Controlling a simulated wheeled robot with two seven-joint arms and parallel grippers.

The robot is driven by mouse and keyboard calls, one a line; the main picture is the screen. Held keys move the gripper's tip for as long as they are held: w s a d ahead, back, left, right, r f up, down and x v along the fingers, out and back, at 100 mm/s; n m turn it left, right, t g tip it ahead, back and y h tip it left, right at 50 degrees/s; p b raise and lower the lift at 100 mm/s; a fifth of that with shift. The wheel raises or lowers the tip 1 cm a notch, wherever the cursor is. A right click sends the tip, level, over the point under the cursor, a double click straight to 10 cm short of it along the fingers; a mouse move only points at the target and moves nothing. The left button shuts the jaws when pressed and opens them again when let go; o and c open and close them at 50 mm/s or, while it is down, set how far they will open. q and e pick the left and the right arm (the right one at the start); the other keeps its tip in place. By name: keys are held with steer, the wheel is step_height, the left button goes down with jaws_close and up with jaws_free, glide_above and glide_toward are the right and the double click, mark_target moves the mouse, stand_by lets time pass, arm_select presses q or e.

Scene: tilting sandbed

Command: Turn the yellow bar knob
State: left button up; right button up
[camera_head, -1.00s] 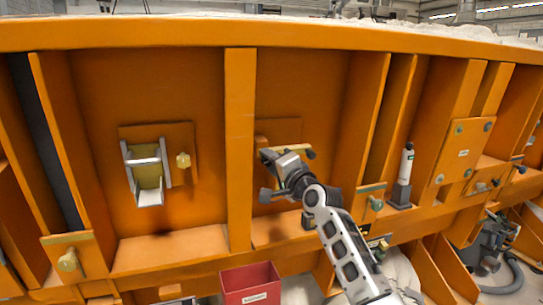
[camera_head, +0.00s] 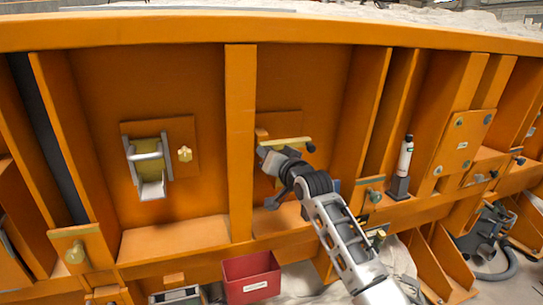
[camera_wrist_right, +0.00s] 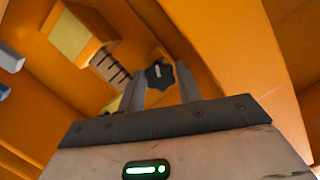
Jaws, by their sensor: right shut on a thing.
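A yellow bar (camera_head: 290,142) with a dark knob at its right end (camera_head: 311,147) is on an orange plate in the middle bay. My right gripper (camera_head: 267,176) is at that plate, just below the bar's left part, and covers what lies behind it. In the right wrist view, a dark lobed knob (camera_wrist_right: 158,75) with a white line sits between the two fingers of my right gripper (camera_wrist_right: 163,80), which is shut on it. A yellow piece (camera_wrist_right: 113,104) shows left of the fingers. My left gripper is in neither view.
Orange ribs (camera_head: 240,150) stand on both sides of the bay. A plate with a roller (camera_head: 150,160) and a yellow knob (camera_head: 185,154) is at left. A white cylinder (camera_head: 405,158) stands at right. A red box (camera_head: 252,283) is below.

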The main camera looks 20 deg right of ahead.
steer(key=shift+r, duration=0.1)
stand_by(0.3)
steer(key=o, duration=0.6)
steer(key=shift+s, duration=0.1)
steer(key=s, duration=0.5)
steer(key=s+d+b, duration=0.1)
steer(key=s, duration=0.4)
steer(key=s+d+b, duration=0.1)
steer(key=s, duration=0.4)
steer(key=shift+s+r, duration=0.15)
steer(key=shift+s, duration=0.2)
